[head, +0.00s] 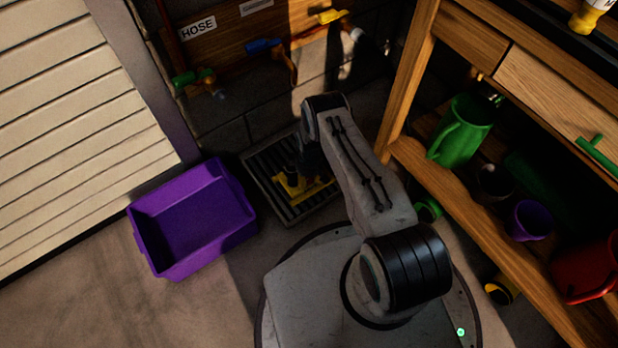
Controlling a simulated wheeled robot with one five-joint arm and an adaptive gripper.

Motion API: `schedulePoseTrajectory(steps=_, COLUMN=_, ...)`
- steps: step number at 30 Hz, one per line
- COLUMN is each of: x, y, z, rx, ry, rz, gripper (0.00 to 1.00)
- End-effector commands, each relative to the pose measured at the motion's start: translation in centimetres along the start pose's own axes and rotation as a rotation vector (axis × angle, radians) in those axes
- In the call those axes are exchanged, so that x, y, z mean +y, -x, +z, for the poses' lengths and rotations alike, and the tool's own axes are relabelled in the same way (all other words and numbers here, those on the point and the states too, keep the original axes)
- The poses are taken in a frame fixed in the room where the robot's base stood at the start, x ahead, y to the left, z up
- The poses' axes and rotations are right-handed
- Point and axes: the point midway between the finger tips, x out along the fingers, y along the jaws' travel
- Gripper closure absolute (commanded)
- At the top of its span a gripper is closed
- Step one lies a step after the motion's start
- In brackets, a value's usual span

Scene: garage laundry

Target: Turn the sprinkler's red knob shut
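I see no red knob. Valves on copper pipes run along a wooden board at the top: a green handle (193,77) under the HOSE label (197,28), a blue handle (263,46), and a yellow handle (331,16). A second label (256,6) is cut by the top edge and cannot be read. My gripper (311,160) is dark and partly hidden by my arm. It hangs over the floor grate near a yellow object (297,186). I cannot tell whether its fingers are open or touch that object.
A purple bin (193,221) stands left of the dark floor grate (268,172). A wooden bench (405,82) on the right holds a green jug (460,130), a purple cup (529,220) and a red vessel (588,270). A slatted door (65,120) fills the upper left. Floor at lower left is clear.

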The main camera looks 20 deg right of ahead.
Motion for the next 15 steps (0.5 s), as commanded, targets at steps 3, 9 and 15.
schedulePoseTrajectory(steps=3, x=0.00, y=0.01, z=-0.01, rx=0.000, ry=0.000, rz=0.000, gripper=0.72)
schedulePoseTrajectory(steps=9, x=0.00, y=0.02, z=-0.01, rx=0.000, ry=0.000, rz=0.000, gripper=0.90)
schedulePoseTrajectory(steps=15, x=0.00, y=0.00, z=0.00, rx=0.000, ry=0.001, rz=0.000, gripper=1.00)
